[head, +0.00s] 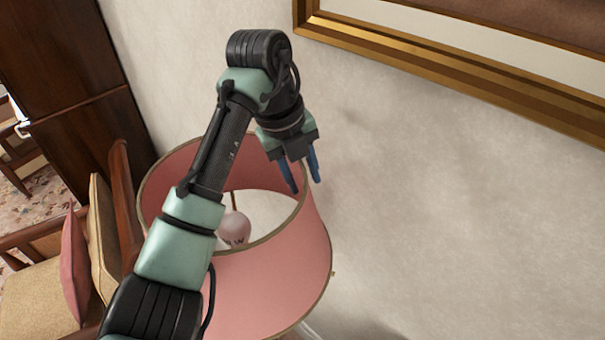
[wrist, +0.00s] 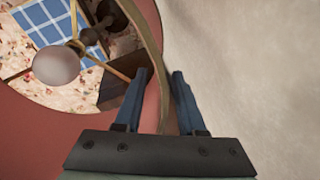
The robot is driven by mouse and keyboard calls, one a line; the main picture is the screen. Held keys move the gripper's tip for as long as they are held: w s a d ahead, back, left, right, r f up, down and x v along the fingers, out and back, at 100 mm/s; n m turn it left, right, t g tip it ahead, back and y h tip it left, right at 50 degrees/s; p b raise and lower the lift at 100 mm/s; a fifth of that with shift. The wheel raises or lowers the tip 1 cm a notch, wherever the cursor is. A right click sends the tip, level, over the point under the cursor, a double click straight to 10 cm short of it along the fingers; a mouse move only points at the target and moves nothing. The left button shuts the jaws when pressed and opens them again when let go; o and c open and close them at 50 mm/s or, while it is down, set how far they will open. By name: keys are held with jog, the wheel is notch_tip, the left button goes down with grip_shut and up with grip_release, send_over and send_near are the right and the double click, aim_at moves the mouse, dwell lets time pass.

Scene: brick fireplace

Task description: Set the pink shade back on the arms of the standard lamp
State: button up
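The pink shade (head: 285,275) with brown-gold trim is in the lower middle of the head view, open top facing up. It surrounds a pale bulb (head: 234,228), which also shows in the wrist view (wrist: 57,65). Thin lamp arms (wrist: 112,72) show inside the shade there; whether the shade rests on them I cannot tell. My gripper (head: 304,188) is at the shade's right rim, fingers pointing down. In the wrist view my gripper's blue fingers (wrist: 160,72) are apart, with the trimmed rim (wrist: 154,50) between them and gaps visible. My arm hides part of the shade.
A plain wall (head: 430,210) stands close to the shade's right side, with a gilt picture frame (head: 450,65) above. At left are a cushioned wooden armchair (head: 100,235) and a dark wooden cabinet (head: 70,70). A patterned floor (wrist: 35,90) shows through the shade.

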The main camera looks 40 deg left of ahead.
jog(key=v, duration=1.3)
jog(key=shift+a, duration=0.1)
jog(key=o, duration=0.6)
jog(key=shift+c, duration=0.2)
jog(key=shift+r, duration=0.1)
jog(key=v, duration=1.2)
jog(key=shift+s+r, duration=0.2)
jog(key=shift+r, duration=0.1)
